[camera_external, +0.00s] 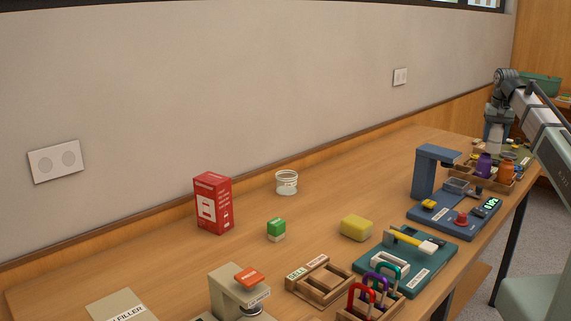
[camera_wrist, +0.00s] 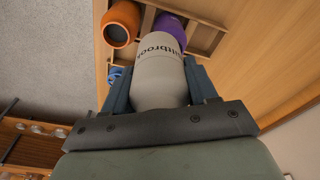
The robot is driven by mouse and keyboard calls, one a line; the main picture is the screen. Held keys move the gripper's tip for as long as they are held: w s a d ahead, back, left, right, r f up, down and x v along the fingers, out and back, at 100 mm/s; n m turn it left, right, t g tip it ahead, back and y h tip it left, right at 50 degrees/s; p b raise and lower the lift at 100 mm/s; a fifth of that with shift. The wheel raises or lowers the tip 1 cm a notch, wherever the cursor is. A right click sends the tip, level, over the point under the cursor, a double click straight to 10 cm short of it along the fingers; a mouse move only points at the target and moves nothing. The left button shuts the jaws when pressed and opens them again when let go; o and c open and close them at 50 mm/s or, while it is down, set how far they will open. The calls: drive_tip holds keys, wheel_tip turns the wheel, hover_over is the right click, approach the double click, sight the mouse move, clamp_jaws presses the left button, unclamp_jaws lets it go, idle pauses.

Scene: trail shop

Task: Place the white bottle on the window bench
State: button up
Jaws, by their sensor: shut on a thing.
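The white bottle (camera_wrist: 158,75), pale grey-white with dark lettering, is between the two fingers of my gripper (camera_wrist: 160,95) in the wrist view. My gripper is shut on it. In the external view my gripper (camera_external: 497,112) is at the far right end of the long wooden bench (camera_external: 340,175), with the bottle (camera_external: 493,140) below it, over or just behind the wooden crate (camera_external: 508,186). I cannot tell whether the bottle touches the crate. I cannot tell which surface is the window bench.
A purple bottle (camera_external: 484,165) and an orange bottle (camera_external: 505,172) stand in the crate, close to the held bottle. A blue press (camera_external: 425,172), a teal station (camera_external: 400,262), a yellow block (camera_external: 356,227) and a red box (camera_external: 213,203) stand along the bench.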

drive_tip(key=shift+r, duration=0.1)
drive_tip(key=r, duration=0.7)
drive_tip(key=a+r, duration=0.1)
drive_tip(key=r, duration=0.3)
drive_tip(key=shift+w, duration=0.1)
drive_tip(key=s+a+n, duration=0.3)
drive_tip(key=s+a, duration=0.1)
drive_tip(key=a, duration=1.1)
drive_tip(key=s+a+n+y, duration=0.1)
drive_tip(key=s+a+n, duration=0.15)
drive_tip(key=a, duration=1.25)
drive_tip(key=s+a+n, duration=0.2)
drive_tip(key=s+a, duration=0.2)
drive_tip(key=a, duration=1)
drive_tip(key=s+a+n, duration=0.4)
drive_tip(key=s+a, duration=1)
drive_tip(key=s, duration=0.4)
drive_tip(key=s+a+n, duration=0.3)
drive_tip(key=s+a, duration=1.1)
drive_tip(key=s, duration=0.4)
drive_tip(key=shift+g+y, duration=0.3)
drive_tip(key=shift+a+f, duration=0.15)
drive_tip(key=shift+f, duration=11.65)
